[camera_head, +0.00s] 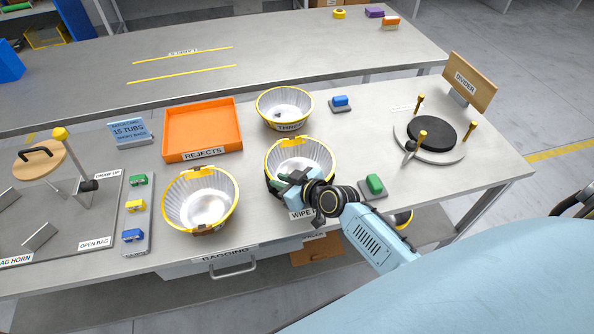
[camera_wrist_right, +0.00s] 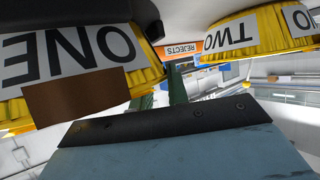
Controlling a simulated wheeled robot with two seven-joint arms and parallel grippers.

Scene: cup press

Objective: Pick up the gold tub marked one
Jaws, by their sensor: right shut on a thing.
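The gold tub marked one (camera_head: 318,156) is the middle tub in the head view, its pale ribbed inside facing up. Its ONE label (camera_wrist_right: 68,52) shows large and upside down in the right wrist view, with a brown patch beside it. My right gripper (camera_head: 291,188) is at the near side of this tub and shut on it. The exact grip is hidden by the gripper, and I cannot tell whether the tub is clear of the table. My left gripper is not in view.
Another gold tub (camera_head: 199,199) stands to the left; a TWO label (camera_wrist_right: 229,36) shows in the wrist view. The THREE tub (camera_head: 285,106) stands behind. An orange rejects tray (camera_head: 203,126), a green block (camera_head: 374,184) and a round press (camera_head: 431,135) are nearby. Bare table lies before the press.

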